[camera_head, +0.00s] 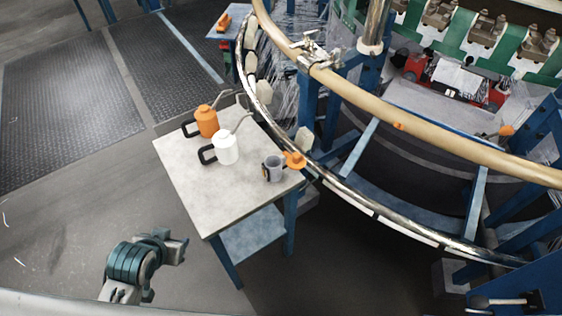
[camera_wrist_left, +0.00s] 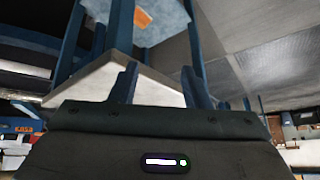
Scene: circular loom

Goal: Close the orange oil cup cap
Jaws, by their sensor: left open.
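An orange cap-like piece (camera_head: 294,160) shows in the head view at the right corner of the small table, close to a grey mug (camera_head: 273,168) and the metal rail. I cannot tell whether this cap is open or shut. My left gripper (camera_head: 179,248) is open and empty, at the lower left, in front of the table and well apart from the cap. Its two fingers also show in the left wrist view (camera_wrist_left: 160,88). My right gripper is not in view.
The table (camera_head: 205,185) bears an orange oil can (camera_head: 207,122) and a white oil can (camera_head: 226,148), both with thin spouts. The curved loom rail (camera_head: 340,185) runs close behind its right side. Floor left of the table is clear.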

